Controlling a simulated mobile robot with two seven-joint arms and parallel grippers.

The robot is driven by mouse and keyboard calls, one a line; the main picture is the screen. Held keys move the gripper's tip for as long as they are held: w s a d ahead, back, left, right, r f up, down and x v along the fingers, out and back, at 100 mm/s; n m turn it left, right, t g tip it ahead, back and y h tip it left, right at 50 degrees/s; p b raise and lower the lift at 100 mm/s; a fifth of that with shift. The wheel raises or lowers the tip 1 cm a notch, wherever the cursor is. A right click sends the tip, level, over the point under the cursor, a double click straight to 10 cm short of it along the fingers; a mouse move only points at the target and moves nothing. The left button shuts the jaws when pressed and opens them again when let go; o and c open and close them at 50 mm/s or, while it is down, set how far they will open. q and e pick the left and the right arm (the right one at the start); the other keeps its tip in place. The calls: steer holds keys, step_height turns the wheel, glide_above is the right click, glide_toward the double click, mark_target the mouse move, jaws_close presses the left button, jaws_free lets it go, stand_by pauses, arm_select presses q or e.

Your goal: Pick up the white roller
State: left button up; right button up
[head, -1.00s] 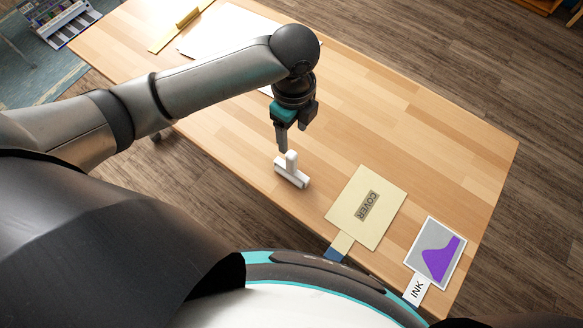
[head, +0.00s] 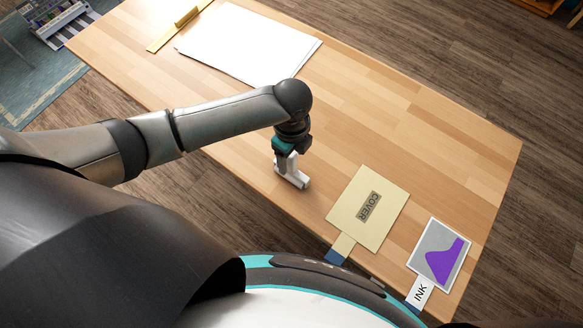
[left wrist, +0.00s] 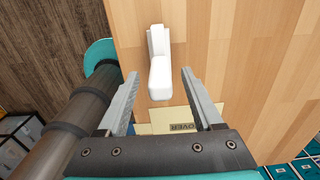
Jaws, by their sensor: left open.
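The white roller (head: 293,176) lies on the wooden table near its front edge, with its handle sticking up. My left gripper (head: 287,157) is right above it, pointing down, with its fingers low at the handle. In the left wrist view the white roller (left wrist: 158,66) shows ahead of and between the two open fingers of the left gripper (left wrist: 159,88), with a gap on each side. I cannot tell from the head view whether a finger touches it. My right gripper is not in view.
A cream card marked COVER (head: 367,210) lies to the right of the roller. Beyond it is a grey card with a purple shape (head: 439,255) and an INK tag (head: 419,292). White sheets (head: 247,42) lie at the back left. The table's right middle is clear.

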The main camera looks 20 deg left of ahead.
arm_select(q)
jaws_close()
stand_by(0.4)
steer(key=shift+r, duration=0.1)
stand_by(0.8)
